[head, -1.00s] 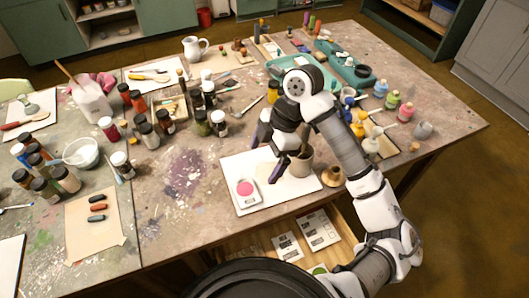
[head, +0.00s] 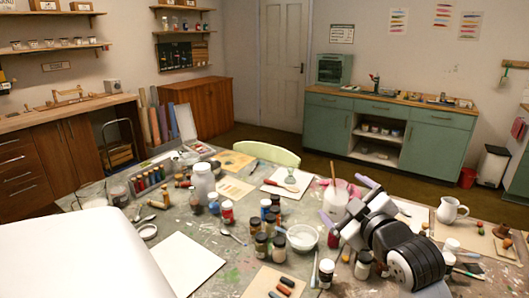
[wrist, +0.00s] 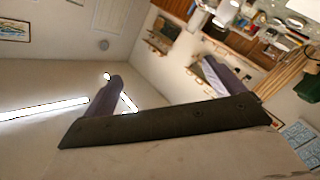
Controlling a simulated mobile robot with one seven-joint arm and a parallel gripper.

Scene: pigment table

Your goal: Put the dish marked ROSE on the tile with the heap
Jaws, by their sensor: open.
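My gripper (head: 348,201) is raised over the table in the head view, its two purple-grey fingers spread apart with nothing held between them. In the wrist view its fingers (wrist: 160,86) also stand apart and empty, with walls, ceiling and shelves behind. No dish marked ROSE can be made out in either current view. A white tile (head: 187,264) lies at the front left of the table and its visible part looks bare. Another white tile (head: 270,188) further back carries a glass muller and a red-handled tool. I see no clear heap on either.
Jars (head: 262,243), a white bowl (head: 302,237) and a white container (head: 335,198) crowd the table near my gripper. A white jug (head: 450,209) stands at the right. A pale green chair (head: 266,153) is behind the table. Green cabinets (head: 385,125) line the back wall.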

